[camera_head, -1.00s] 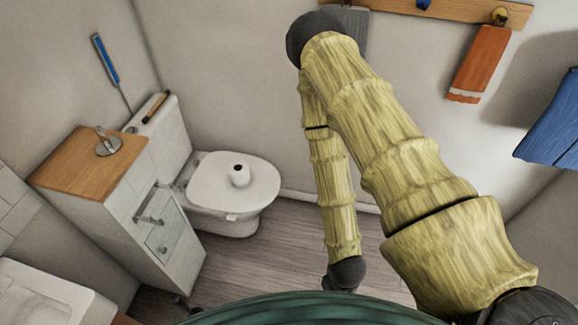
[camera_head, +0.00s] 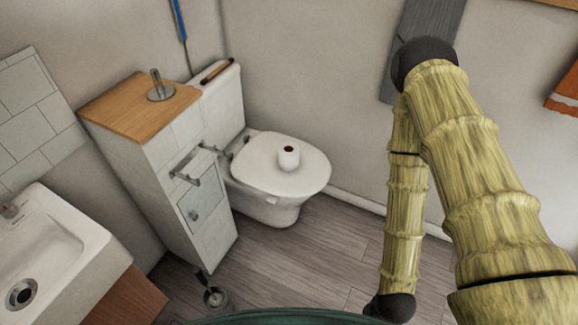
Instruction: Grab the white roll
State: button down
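The white roll (camera_head: 289,157) stands upright on the closed lid of the white toilet (camera_head: 262,168), near the middle of the picture. Its dark core hole faces up. My yellow, bamboo-textured arm comes in from the right and bends down toward the floor, to the right of the toilet. My gripper is not visible; the arm runs out of the picture at the bottom. Nothing of mine touches the roll.
A narrow white cabinet with a wooden top (camera_head: 128,107) stands left of the toilet, with a metal holder (camera_head: 160,90) on it. A white sink (camera_head: 50,250) is at the lower left. Grey plank floor (camera_head: 320,255) is clear in front of the toilet.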

aim_at(289, 157)
jog(key=z, duration=0.95)
jog(key=i, duration=0.9)
jog(key=u, duration=2.3)
